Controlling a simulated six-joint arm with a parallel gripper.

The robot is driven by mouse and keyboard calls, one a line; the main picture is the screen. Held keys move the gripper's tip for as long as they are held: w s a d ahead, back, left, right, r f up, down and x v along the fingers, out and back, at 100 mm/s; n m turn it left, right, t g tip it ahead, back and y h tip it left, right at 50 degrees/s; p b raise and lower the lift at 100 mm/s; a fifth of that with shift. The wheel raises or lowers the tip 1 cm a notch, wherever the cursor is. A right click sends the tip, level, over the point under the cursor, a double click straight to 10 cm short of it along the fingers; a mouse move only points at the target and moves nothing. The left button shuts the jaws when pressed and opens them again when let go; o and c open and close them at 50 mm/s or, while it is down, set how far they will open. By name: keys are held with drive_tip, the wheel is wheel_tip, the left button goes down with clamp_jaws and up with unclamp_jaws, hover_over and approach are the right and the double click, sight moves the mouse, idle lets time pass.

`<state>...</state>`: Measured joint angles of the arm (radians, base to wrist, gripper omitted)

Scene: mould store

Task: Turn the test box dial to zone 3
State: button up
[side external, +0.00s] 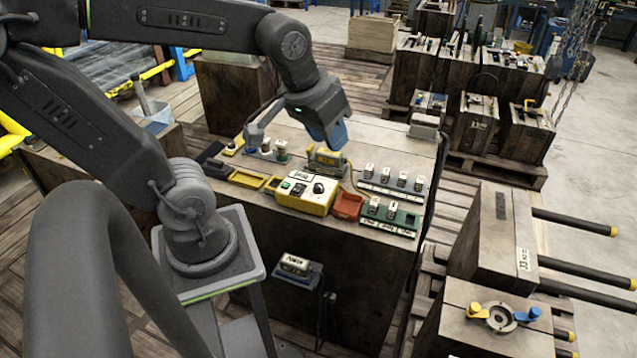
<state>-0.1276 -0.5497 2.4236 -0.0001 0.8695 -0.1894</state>
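The test box (304,194) is a yellow box with a pale top panel, lying on the front part of the wooden bench. Its dial (319,187) is a small dark knob at the right of the panel. A green button (286,185) is at its left. The zone marks are too small to read. My gripper (295,138) is above and behind the test box, apart from the dial. It has a grey hooked part at left and a blue-tipped part at right. I cannot tell how far its fingers are apart. I see nothing held in it.
Yellow trays (248,179) lie left.

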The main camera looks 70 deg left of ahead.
drive_tip(key=o, duration=0.4)
drive_tip(key=w+a+f+n+g, duration=0.2)
drive_tip(key=w+a+f+n, duration=0.3)
drive_tip(key=a+n, duration=0.2)
drive_tip(key=shift+w+a+f+g, duration=0.25)
drive_tip(key=shift+w+a+g, duration=0.1)
drive_tip(key=shift+a, duration=0.55)
drive_tip(key=n+g, duration=0.2)
drive_tip(key=n, duration=0.6)
approach(319, 185)
drive_tip(key=shift+h, duration=0.3)
drive_tip(key=f, duration=0.9)
drive_tip(key=shift+s+a, duration=0.1)
drive_tip(key=shift+a, duration=0.1)
drive_tip(key=c, duration=0.9)
